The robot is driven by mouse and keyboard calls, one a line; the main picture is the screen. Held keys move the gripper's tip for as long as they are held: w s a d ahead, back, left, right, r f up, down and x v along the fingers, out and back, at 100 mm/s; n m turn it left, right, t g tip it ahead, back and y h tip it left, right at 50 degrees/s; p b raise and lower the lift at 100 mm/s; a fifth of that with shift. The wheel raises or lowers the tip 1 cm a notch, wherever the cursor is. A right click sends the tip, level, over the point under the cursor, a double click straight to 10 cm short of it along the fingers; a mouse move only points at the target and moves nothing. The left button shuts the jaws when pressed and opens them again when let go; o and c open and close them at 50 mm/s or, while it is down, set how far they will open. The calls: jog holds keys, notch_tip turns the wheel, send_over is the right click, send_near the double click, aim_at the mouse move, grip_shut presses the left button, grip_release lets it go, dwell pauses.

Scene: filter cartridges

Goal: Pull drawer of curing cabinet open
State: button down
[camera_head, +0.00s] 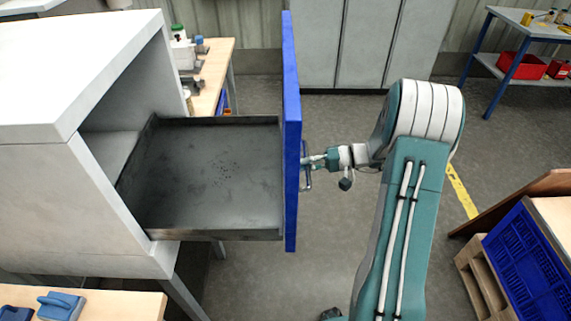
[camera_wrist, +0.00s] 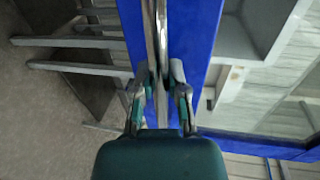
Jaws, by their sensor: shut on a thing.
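The curing cabinet (camera_head: 90,70) is a light grey box at the left of the head view. Its drawer (camera_head: 215,175) is a dark grey tray, empty, standing well out of the cabinet. The drawer has a tall blue front panel (camera_head: 291,130), which also shows in the wrist view (camera_wrist: 197,40). A metal bar handle (camera_head: 307,178) is on the outer face of the panel; it runs upward through the wrist view (camera_wrist: 156,35). My gripper (camera_wrist: 160,82) is shut on the handle, with a finger on each side of it. In the head view, the fingertips are small at the handle.
A wooden workbench (camera_head: 215,70) with bottles stands behind the cabinet. Grey lockers (camera_head: 365,40) line the back wall. A table with red bins (camera_head: 520,66) is at the upper right. A blue crate (camera_head: 525,265) and a pallet are at the lower right. Floor around my arm is clear.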

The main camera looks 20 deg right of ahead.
jog(key=shift+s+d+f, duration=0.15)
jog(key=shift+s+d, duration=0.1)
jog(key=shift+d, duration=0.25)
jog(key=c, duration=0.6)
grip_release()
jog(key=shift+w, duration=0.1)
jog(key=shift+c, duration=0.2)
jog(key=shift+d, duration=0.15)
jog(key=v, duration=1.2)
jog(key=shift+w, duration=0.1)
